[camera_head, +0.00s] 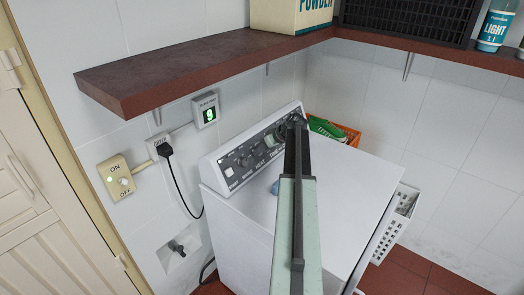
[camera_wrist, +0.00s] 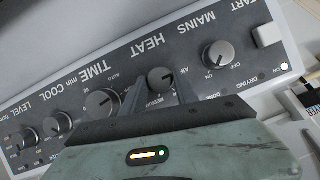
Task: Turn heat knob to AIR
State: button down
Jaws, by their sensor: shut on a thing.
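The heat knob (camera_wrist: 161,79) is a round dark knob under the HEAT label on the dryer's grey control panel (camera_wrist: 125,58), which appears upside down in the wrist view. The letters AIR are beside its right side and MEDIUM is below it. My gripper (camera_wrist: 160,84) has one finger on each side of the knob and is shut on it. The knob's exact pointer direction is hard to tell. In the head view, my arm reaches over the white dryer (camera_head: 240,225) to the control panel (camera_head: 250,152) and hides the fingertips.
The mains knob (camera_wrist: 219,54) and a white start button (camera_wrist: 267,35) lie to the right in the wrist view; the time knob (camera_wrist: 101,102) is to the left. A brown shelf (camera_head: 190,65) overhangs behind the panel.

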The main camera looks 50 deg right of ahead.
jog(key=c, duration=0.9)
grip_release()
jog(key=shift+c, duration=0.2)
jog(key=p+v, duration=0.6)
jog(key=v, duration=0.1)
jog(key=shift+s+r, duration=0.25)
jog(key=shift+r, duration=0.05)
jog(key=shift+d, duration=0.1)
jog(key=shift+f, duration=0.1)
